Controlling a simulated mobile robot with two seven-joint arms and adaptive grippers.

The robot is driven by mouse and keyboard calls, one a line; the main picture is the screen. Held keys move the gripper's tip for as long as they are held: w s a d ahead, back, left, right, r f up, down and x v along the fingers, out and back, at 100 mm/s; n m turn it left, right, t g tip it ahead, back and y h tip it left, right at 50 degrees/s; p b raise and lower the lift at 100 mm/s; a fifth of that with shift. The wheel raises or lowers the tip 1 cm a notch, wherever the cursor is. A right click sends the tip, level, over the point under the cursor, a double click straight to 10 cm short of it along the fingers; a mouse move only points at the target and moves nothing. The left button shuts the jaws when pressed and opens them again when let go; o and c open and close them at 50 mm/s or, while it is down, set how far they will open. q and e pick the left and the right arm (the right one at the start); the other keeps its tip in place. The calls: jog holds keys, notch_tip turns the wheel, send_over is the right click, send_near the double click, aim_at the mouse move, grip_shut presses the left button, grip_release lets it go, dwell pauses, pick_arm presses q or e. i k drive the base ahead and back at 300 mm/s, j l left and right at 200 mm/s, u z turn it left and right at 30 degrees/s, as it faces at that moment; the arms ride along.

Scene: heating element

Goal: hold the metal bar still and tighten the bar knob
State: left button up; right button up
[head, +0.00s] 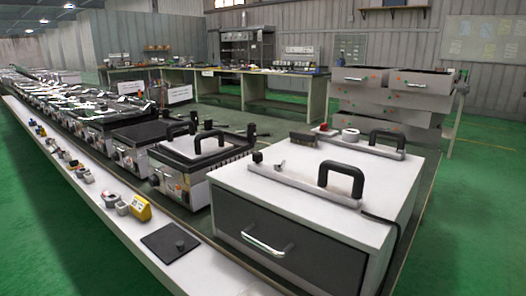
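A flat metal bar (302,185) lies along the top of the white box-shaped unit (330,225) in the right foreground. A black arched handle (343,172) stands near the bar's right end. A small black knob (257,157) sits at the bar's left end; whether it is tight cannot be told. A second bar with a black handle (387,136) lies further back on the same top, with a white round part (350,135) near its left end. Neither of my grippers is in view, and nothing touches the bar or knob.
The unit has a dark front with a metal pull handle (268,243). A neighbouring grill-like unit (203,150) stands to its left. A narrow white ledge (130,225) in front carries a black plate (170,243) and a yellow block (140,207). Green floor lies open at left and right.

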aim_at(258, 156)
jog(key=i+j+z, duration=0.15)
jog(key=j+z, duration=0.15)
jog(key=j, duration=0.25)
jog(key=j+z, duration=0.25)
jog(key=j, duration=0.3)
jog(key=i+j+z, duration=0.2)
jog(key=j+z, duration=0.2)
jog(key=j, duration=0.15)
jog(key=i+j+z, duration=0.2)
jog(key=k+j, duration=0.1)
